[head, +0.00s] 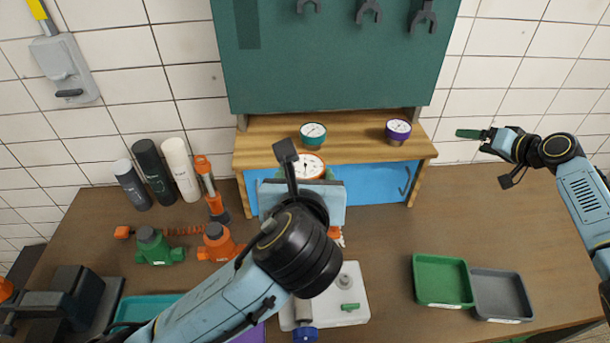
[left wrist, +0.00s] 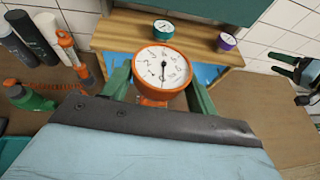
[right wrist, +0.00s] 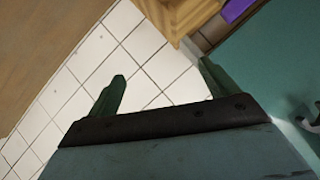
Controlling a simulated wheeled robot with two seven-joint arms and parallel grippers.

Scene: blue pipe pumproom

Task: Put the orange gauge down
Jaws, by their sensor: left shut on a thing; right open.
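The orange gauge (left wrist: 161,68) has a white dial and sits between the green fingers of my left gripper (left wrist: 160,88), which is shut on it. In the head view the gauge (head: 309,166) shows just in front of the wooden shelf (head: 270,135), partly hidden by my left wrist; whether it touches anything below cannot be seen. A teal gauge (head: 313,134) and a purple gauge (head: 398,131) stand on the shelf top. My right gripper (head: 474,134) is at the right, away from the gauges. In the right wrist view its fingers (right wrist: 160,90) are apart and empty.
Several bottles (head: 158,172) and an orange tool (head: 210,187) stand left. Green (head: 154,246) and orange (head: 217,241) fittings lie before them. A white board (head: 352,303) is at the front; green (head: 441,280) and grey (head: 500,294) trays are right. The bench (head: 480,220) is clear behind the trays.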

